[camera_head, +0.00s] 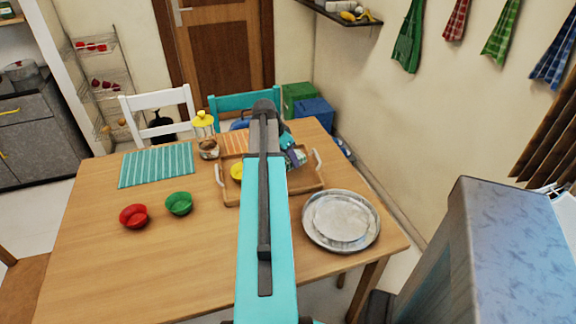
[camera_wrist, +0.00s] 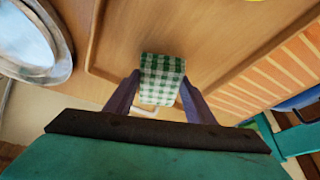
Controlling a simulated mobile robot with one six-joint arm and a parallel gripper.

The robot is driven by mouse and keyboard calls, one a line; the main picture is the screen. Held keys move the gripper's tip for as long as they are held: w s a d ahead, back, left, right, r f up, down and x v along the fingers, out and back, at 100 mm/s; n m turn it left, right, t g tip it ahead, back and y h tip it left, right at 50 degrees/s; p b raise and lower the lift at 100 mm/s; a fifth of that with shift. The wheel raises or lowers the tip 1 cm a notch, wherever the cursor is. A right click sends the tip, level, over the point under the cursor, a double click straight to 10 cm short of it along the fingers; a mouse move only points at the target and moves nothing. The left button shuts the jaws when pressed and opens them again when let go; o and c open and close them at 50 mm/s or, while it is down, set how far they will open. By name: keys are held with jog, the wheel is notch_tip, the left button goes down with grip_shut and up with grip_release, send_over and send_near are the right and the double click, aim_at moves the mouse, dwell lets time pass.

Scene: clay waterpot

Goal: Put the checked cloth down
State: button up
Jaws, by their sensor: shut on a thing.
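The green and white checked cloth (camera_wrist: 161,78) is between the two fingers of my gripper (camera_wrist: 160,88) in the wrist view. My gripper is shut on it. The cloth is folded into a small bundle and lies over the wooden tray (camera_wrist: 97,40); whether it touches the tray's floor I cannot tell. In the head view my gripper (camera_head: 297,157) is over the right part of the tray (camera_head: 232,198), near its right handle. There my arm hides much of the tray, and the cloth is hard to make out.
A metal plate stack (camera_head: 341,220) stands right of the tray. The front-left table is clear.

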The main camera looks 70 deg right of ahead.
aim_at(286, 159)
jog(key=shift+f+p, duration=0.45)
jog(key=shift+f, duration=1.3)
jog(key=shift+f, duration=0.1)
jog(key=o, duration=1.1)
jog(key=shift+r, duration=0.2)
jog(key=b+v, duration=0.1)
jog(key=v, duration=1)
jog(key=shift+r, duration=0.4)
jog(key=shift+w+a, duration=0.1)
